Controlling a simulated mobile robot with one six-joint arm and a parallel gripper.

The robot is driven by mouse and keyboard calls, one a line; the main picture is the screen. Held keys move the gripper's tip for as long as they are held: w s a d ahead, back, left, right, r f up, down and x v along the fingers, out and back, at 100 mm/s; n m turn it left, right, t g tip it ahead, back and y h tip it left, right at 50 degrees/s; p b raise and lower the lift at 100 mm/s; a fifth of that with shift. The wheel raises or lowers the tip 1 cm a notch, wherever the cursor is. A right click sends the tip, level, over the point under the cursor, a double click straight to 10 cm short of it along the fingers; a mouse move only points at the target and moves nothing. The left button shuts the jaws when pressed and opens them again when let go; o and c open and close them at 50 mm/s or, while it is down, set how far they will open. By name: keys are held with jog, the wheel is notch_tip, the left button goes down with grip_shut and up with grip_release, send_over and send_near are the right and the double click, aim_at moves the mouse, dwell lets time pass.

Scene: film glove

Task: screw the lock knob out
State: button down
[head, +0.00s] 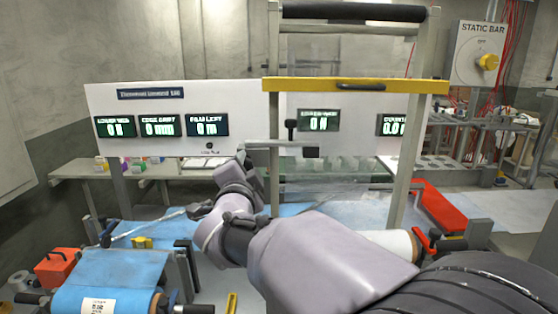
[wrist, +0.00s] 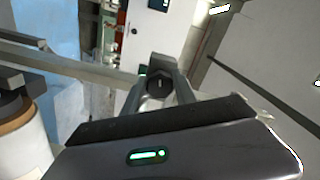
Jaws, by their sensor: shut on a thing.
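My gripper (wrist: 160,88) is shut on a small dark round knob (wrist: 157,91), which I take to be the lock knob. In the wrist view it sits between the two grey fingers, at the end of a pale grey bar. In the head view my gripper (head: 242,156) is at the left end of a grey crossbar (head: 280,144) beside the upright frame. The knob cannot be made out there. How far it is screwed in cannot be told.
A yellow bar (head: 355,86) with a black handle crosses the frame above. A white panel with green displays (head: 157,126) stands behind. A blue roll (head: 105,285) lies at lower left, and a red tray (head: 440,207) is at right.

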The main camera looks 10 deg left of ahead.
jog(key=n+p, duration=0.2)
jog(key=n, duration=0.3)
jog(key=shift+r+n+p, duration=0.15)
jog(key=shift+n+p, duration=0.15)
jog(key=shift+p, duration=0.1)
jog(key=n+p, duration=0.2)
jog(key=n, duration=0.2)
jog(key=shift+n, duration=0.3)
jog(key=n+p, duration=0.3)
jog(key=n, duration=0.2)
jog(key=n+p, duration=0.2)
jog(key=n, duration=0.3)
jog(key=shift+p, duration=0.4)
jog(key=n+p, duration=0.2)
jog(key=n, duration=0.2)
jog(key=shift+r+n, duration=0.1)
jog(key=shift+n, duration=0.2)
jog(key=n+p, duration=0.3)
jog(key=n, duration=0.1)
jog(key=n+p, duration=0.2)
jog(key=n, duration=0.3)
jog(key=shift+n+p, duration=1.35)
jog(key=shift+n, duration=1.25)
